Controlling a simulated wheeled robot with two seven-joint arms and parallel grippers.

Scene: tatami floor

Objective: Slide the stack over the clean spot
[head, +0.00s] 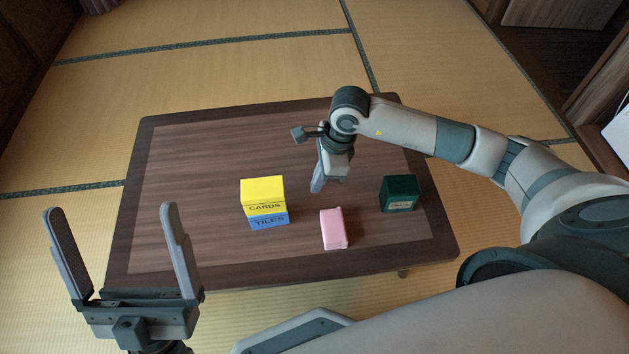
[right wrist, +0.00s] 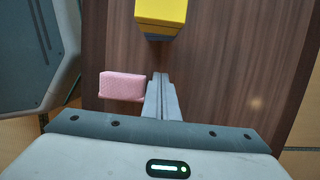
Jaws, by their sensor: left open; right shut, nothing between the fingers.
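The stack is a yellow box marked CARDS (head: 263,190) on top of a blue box marked TILES (head: 268,221), standing mid-table. The yellow box shows at the top edge of the right wrist view (right wrist: 160,12). My right gripper (head: 317,186) is shut and empty above the table, to the right of the stack and apart from it. Its closed fingers show in the right wrist view (right wrist: 161,82). My left gripper (head: 112,209) is open and empty at the table's front left. I cannot make out a clearly marked clean spot.
A pink block (head: 333,230) lies right of the stack, near the table's front; it also shows in the right wrist view (right wrist: 121,87). A dark green box (head: 398,194) stands farther right. The left and back of the brown table (head: 200,150) are clear.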

